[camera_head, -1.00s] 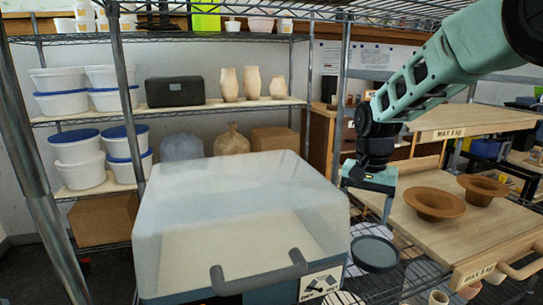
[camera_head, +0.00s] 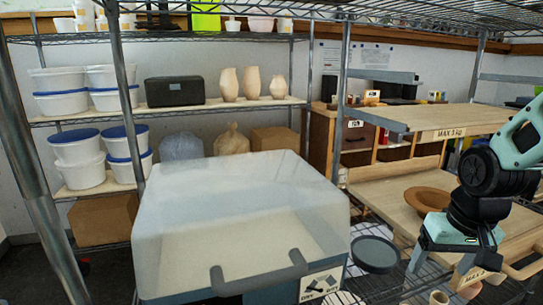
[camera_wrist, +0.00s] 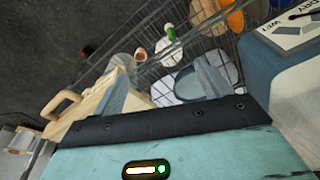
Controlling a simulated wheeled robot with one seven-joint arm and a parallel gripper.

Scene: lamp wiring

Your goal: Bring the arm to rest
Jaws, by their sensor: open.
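My gripper (camera_head: 441,266) is at the lower right of the head view, pointing down in front of the wooden board. Its two fingers are spread apart with nothing between them. They also show in the wrist view (camera_wrist: 160,92). My arm reaches in from the right edge, bent at the wrist.
A brown bowl (camera_head: 428,197) stands on the wooden board (camera_head: 385,191) behind my gripper; my arm hides the board's right part. A clear-lidded box (camera_head: 240,205) and a dark round dish (camera_head: 375,254) are to the left. A wooden shelf (camera_head: 430,116) lies above.

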